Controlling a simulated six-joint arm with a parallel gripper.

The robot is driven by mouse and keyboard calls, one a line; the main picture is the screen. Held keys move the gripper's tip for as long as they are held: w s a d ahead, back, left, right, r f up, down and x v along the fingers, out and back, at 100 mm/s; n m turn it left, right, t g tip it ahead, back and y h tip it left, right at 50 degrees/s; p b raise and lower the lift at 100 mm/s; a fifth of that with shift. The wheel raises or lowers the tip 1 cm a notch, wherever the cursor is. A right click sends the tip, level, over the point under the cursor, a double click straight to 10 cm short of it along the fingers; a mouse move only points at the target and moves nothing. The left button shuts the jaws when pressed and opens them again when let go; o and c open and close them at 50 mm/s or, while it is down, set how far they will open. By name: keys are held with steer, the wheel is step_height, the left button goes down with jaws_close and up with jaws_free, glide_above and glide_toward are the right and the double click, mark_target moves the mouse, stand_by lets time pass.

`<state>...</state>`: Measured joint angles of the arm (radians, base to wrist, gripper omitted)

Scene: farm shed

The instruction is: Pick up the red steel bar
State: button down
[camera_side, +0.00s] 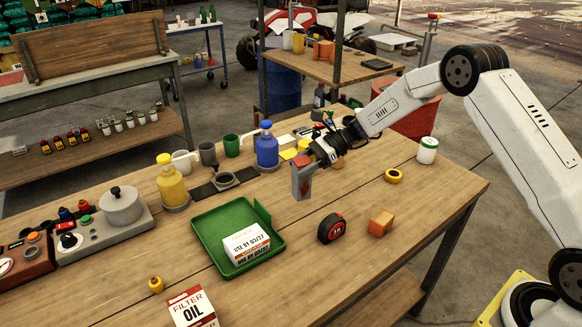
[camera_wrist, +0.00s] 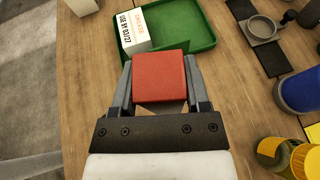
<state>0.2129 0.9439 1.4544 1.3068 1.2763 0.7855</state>
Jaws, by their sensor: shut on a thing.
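The red steel bar (camera_wrist: 159,78) sits between the two grey fingers of my gripper (camera_wrist: 160,88) in the wrist view, with a finger against each side. The bar appears held above the bench top. Its far faces and underside are hidden.
A green tray (camera_side: 205,240) with a white box (camera_side: 246,243) stands to the left. A tape measure (camera_side: 331,228), orange block (camera_side: 381,222) and yellow ring (camera_side: 394,176) lie to the right. A blue bottle (camera_side: 266,147) stands behind. The bench's right front is clear.

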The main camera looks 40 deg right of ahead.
steer(key=s+r, duration=0.6)
steer(key=s, duration=0.4)
steer(key=shift+s+d, duration=0.35)
steer(key=shift+d, duration=0.05)
